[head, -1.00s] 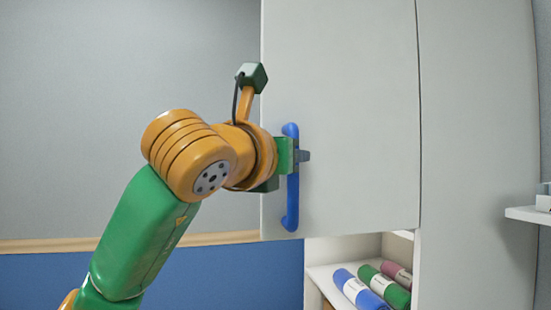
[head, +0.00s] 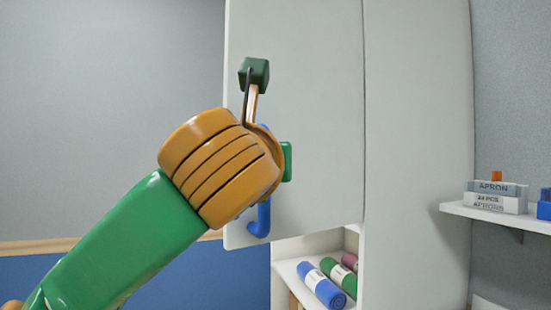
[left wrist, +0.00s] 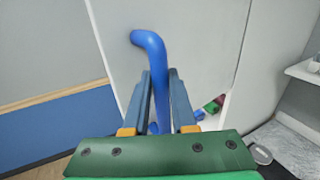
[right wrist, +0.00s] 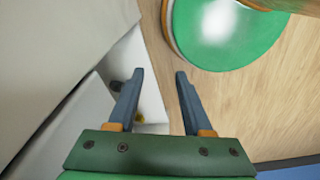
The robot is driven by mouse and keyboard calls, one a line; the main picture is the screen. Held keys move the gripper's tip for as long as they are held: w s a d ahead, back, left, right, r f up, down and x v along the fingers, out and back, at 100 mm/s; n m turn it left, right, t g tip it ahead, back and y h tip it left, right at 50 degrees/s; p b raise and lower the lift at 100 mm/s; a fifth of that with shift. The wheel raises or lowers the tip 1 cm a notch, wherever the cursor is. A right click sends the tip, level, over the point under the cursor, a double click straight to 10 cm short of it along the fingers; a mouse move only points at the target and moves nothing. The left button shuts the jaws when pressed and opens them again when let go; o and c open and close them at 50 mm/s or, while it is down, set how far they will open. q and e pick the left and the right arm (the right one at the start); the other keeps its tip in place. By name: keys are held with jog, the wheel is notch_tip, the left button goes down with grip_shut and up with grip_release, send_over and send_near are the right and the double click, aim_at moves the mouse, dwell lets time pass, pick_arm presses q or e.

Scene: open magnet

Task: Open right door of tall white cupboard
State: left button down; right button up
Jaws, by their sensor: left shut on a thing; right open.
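The tall white cupboard's door (head: 300,110) has a vertical blue handle (head: 262,220) near its left edge. The door stands ajar, with its lower left corner swung out towards me. My left gripper (head: 286,162) is at the handle, which is largely hidden behind my wrist in the head view. In the left wrist view my left gripper (left wrist: 160,72) is shut on the blue handle (left wrist: 150,42), with a finger on either side of the bar. My right gripper (right wrist: 160,72) is open and empty, low above the wooden floor, and shows only in the right wrist view.
Below the door is an open compartment (head: 288,270) with rolled blue, green and pink mats (head: 322,285). A white wall shelf (head: 500,218) with apron boxes (head: 495,197) is at the right. White furniture (right wrist: 60,40) stands left of my right gripper.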

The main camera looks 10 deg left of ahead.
pick_arm(q)
jog(key=c, duration=0.8)
grip_release()
jog(key=shift+d, duration=0.2)
jog(key=shift+o, duration=0.3)
jog(key=shift+w+d, duration=0.2)
jog(key=shift+d, duration=0.05)
jog(key=s+b, duration=0.3)
jog(key=s, duration=0.4)
jog(key=shift+d, duration=0.4)
